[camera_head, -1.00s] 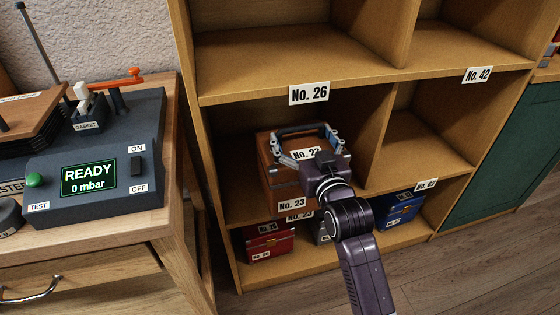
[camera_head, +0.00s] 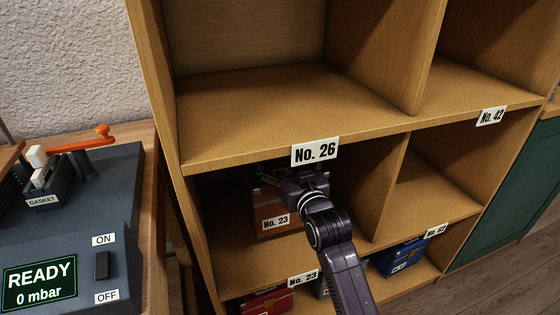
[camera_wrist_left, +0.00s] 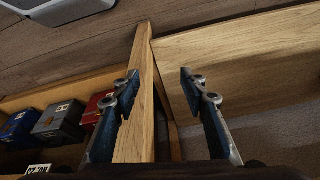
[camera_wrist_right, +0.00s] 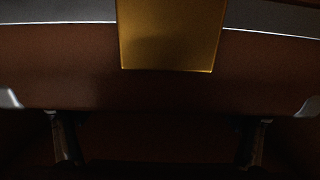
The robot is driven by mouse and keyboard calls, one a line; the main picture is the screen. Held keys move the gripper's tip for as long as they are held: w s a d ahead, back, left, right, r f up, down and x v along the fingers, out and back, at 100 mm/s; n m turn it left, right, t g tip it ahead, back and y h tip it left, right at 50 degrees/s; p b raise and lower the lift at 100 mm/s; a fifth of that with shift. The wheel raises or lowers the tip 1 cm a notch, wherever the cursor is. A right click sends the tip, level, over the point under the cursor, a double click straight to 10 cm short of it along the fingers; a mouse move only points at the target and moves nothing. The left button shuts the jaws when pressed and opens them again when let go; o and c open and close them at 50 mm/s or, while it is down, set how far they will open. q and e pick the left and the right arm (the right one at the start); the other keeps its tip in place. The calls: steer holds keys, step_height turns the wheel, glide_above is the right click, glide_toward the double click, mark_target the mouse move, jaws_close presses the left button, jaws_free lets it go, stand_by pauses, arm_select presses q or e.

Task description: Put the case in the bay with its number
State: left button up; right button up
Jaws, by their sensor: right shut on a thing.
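The brown case (camera_head: 280,215) with a "No. 23" label on its front is inside the middle-left bay (camera_head: 230,262), in shadow under the upper shelf. That bay's lower front edge carries a "No. 23" tag (camera_head: 303,279). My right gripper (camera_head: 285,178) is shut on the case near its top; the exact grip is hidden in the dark. In the right wrist view, the case's brown surface (camera_wrist_right: 80,70) and a gold clasp (camera_wrist_right: 170,35) fill the picture. My left gripper (camera_wrist_left: 160,78) is open and empty, above a wooden edge.
The "No. 26" tag (camera_head: 315,151) is on the shelf edge above the case. The bays above and to the right look empty. Red (camera_head: 266,302) and blue (camera_head: 398,257) cases stand on the bottom level. A tester (camera_head: 75,235) reading "READY 0 mbar" sits at left.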

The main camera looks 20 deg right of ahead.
steer(key=shift+f+b, duration=0.45)
steer(key=shift+f, duration=0.9)
steer(key=shift+f+b, duration=0.45)
steer(key=shift+f, duration=1.15)
steer(key=o, duration=1.9)
steer(key=shift+f, duration=0.25)
arm_select(q)
steer(key=shift+v, duration=1.25)
steer(key=shift+s+a, duration=0.1)
steer(key=shift+s, duration=0.05)
arm_select(e)
steer(key=shift+s, duration=0.1)
